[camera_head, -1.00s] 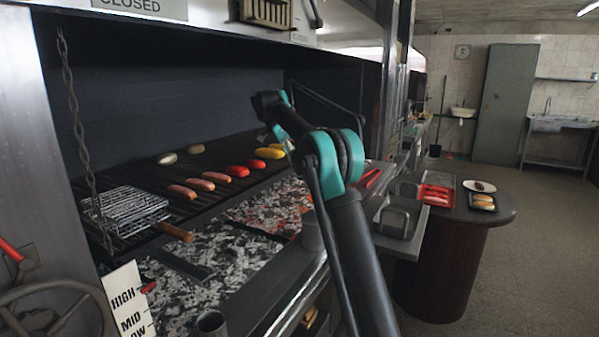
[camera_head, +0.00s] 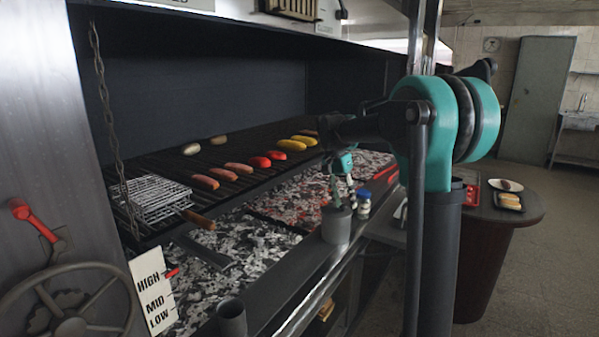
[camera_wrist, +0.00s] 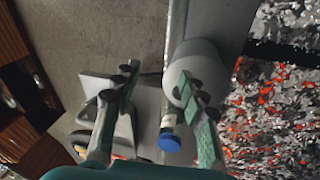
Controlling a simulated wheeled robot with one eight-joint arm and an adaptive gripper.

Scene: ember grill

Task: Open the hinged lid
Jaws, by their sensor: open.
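My gripper (camera_head: 345,190) points down over the front ledge of the grill. Its two fingers (camera_wrist: 157,82) are spread in the wrist view, with nothing held between them. A pale metal piece (camera_wrist: 95,88), which may be the hinged lid, shows at left in the wrist view, partly behind the left finger. I cannot make out its hinge or whether it is open. In the head view my arm hides most of that area beside the grill.
A grey cylinder (camera_head: 336,228) stands on the ledge below my gripper, with a blue-capped jar (camera_head: 363,207) beside it. Hot coals (camera_wrist: 265,120) lie to the right in the wrist view. A wire basket (camera_head: 150,198) and several sausages lie on the grate. A round table (camera_head: 525,212) stands at right.

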